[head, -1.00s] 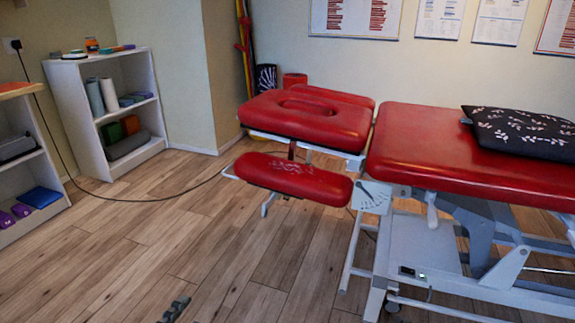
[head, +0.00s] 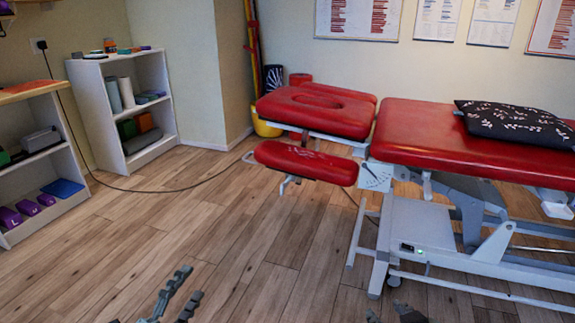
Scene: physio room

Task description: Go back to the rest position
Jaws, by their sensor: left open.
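My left gripper (head: 178,292) is at the bottom edge of the head view, left of the middle. Its two dark fingers are apart, with nothing visible between them, and the wooden floor shows behind them. My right gripper (head: 392,314) shows only as dark tips at the bottom edge, in front of the treatment table's base. Most of it is cut off by the picture edge, so I cannot tell how its jaws stand.
A red treatment table (head: 430,137) with a patterned pillow (head: 515,124) fills the right side. White shelves (head: 88,125) stand at the left wall. A dark cable crosses the wooden floor (head: 150,240).

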